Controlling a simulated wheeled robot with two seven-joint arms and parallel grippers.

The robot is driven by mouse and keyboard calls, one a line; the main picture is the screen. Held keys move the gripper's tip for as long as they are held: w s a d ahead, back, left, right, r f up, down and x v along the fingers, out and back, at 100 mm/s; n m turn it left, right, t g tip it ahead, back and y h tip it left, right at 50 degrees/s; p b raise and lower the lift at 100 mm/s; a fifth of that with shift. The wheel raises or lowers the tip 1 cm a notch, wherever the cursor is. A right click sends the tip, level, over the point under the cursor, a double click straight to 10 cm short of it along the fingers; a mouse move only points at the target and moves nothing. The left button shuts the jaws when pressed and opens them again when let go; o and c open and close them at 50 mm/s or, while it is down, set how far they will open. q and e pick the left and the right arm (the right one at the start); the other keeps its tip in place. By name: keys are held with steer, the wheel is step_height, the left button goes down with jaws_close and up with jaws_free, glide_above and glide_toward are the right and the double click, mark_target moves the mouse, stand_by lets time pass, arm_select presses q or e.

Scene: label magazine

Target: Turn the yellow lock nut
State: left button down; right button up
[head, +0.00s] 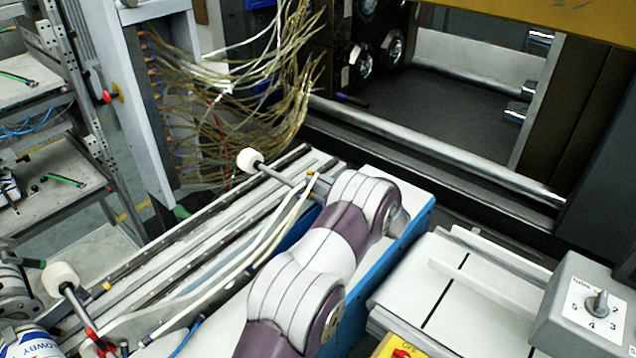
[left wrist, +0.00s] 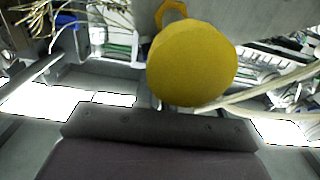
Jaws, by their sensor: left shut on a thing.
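The yellow lock nut (left wrist: 192,63) is a large round yellow shape close to the camera in the left wrist view. A yellow loop (left wrist: 171,12) shows just behind its top edge. The dark front (left wrist: 160,122) of my left gripper lies just below it, and the gripper is shut on the nut. The fingertips are hidden in both views. In the head view my white and purple left arm reaches over the machine, and its grey end (head: 397,220) shows behind the last joint. The nut cannot be made out there. My right gripper is not in view.
A white roller (head: 250,160) on a rod stands left of my arm, with a small yellow piece (head: 312,174) near the rod's end. Loose tan wires (head: 240,100) hang behind. A control box (head: 590,310) with a numbered knob stands at the right.

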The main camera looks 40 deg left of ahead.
arm_select(q)
steer(key=shift+s+f, duration=0.1)
steer(key=shift+f, duration=0.2)
steer(key=c, duration=1.2)
jaws_free()
steer(key=shift+r, duration=0.15)
steer(key=s+d+b, duration=0.1)
steer(key=d+b, duration=0.1)
steer(key=d, duration=1)
steer(key=shift+d, duration=0.4)
